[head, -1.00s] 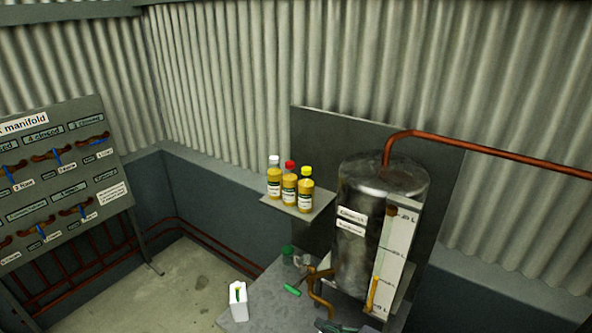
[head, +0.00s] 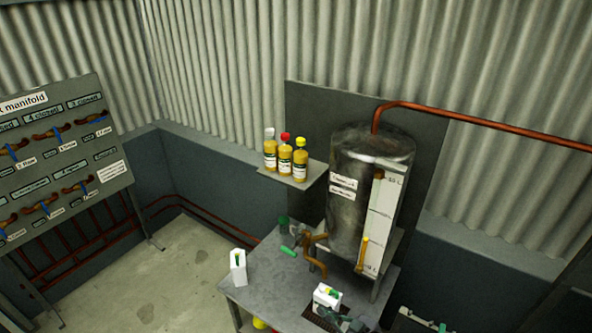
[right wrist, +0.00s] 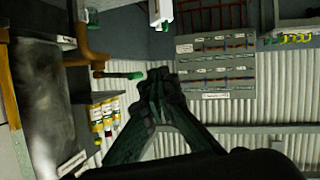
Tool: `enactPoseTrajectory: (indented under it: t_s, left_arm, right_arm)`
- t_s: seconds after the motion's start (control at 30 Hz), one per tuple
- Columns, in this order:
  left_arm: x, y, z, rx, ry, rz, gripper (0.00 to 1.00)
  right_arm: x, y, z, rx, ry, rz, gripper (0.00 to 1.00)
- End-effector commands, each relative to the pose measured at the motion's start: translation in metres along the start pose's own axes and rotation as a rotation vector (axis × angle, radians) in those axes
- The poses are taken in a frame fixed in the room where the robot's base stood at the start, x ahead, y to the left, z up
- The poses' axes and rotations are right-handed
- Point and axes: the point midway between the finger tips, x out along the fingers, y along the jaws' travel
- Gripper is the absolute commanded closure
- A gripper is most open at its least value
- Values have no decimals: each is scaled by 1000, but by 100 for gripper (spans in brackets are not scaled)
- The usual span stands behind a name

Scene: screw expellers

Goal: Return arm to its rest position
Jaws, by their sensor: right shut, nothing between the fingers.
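My right gripper (head: 352,325) shows as a small dark shape at the bottom of the head view, by the front part of the grey table (head: 260,285). In the right wrist view its dark fingers (right wrist: 158,88) are together with nothing between them. It appears in front of a white carton with green and yellow marks (head: 326,296); whether they touch cannot be told. My left gripper is not in view.
A second white carton (head: 238,267) stands at the table's left. Several bottles (head: 285,158) sit on a wall shelf. A valve manifold board (head: 60,150) is at left.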

Motion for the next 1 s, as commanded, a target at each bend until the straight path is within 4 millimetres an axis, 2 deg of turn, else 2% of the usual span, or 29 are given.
enactPoseTrajectory:
  t_s: [0.17, 0.27, 0.3, 0.4, 0.5, 0.63, 0.8, 0.97, 1.0]
  left_arm:
    - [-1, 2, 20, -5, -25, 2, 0]
    - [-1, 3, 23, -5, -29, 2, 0]
    - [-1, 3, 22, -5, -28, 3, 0]
    - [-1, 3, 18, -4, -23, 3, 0]
    - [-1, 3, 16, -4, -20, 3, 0]
    - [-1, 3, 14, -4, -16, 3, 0]
    - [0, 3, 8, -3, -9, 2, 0]
    - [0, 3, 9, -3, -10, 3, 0]
    - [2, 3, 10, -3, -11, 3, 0]
  right_arm:
    - [-30, 10, 42, 104, -135, 120, 100]
    - [-67, 19, 87, 200, -272, 221, 100]
    - [-88, 21, 108, 246, -337, 264, 100]
    - [-138, 21, 156, 344, -488, 348, 100]
    - [-179, 14, 189, 418, -604, 401, 100]
    - [-222, 1, 220, 496, -719, 446, 100]
    - [-267, -18, 247, 579, -835, 486, 100]
    - [-306, -37, 266, 649, -931, 515, 100]
    - [-301, -38, 276, 651, -939, 511, 100]
